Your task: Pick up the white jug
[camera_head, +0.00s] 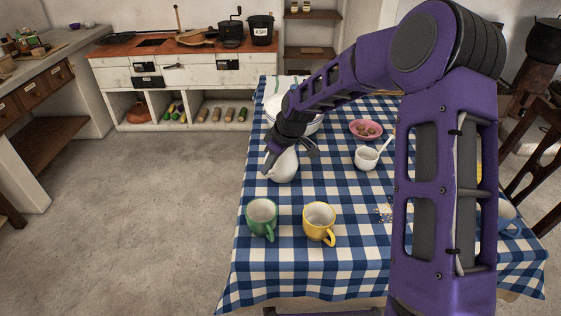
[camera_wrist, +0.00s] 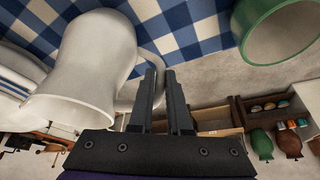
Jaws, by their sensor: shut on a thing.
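The white jug (camera_head: 284,168) is at the left side of the checked table (camera_head: 325,255), behind the green and yellow mugs. It also shows large in the wrist view (camera_wrist: 92,60), left of the fingers, with its handle reaching toward them. My gripper (camera_head: 268,168) comes down at the left of the jug. In the wrist view my gripper (camera_wrist: 163,76) has its two fingers close together, shut on the jug's handle. The fingers partly hide the handle. I cannot tell whether the jug's base touches the cloth.
A green mug (camera_head: 262,218) and a yellow mug (camera_head: 319,222) stand in front of the jug. A white cup (camera_head: 366,158) and a pink bowl (camera_head: 358,128) are to its right. A large white bowl (camera_head: 308,123) is behind it. The floor at left is clear.

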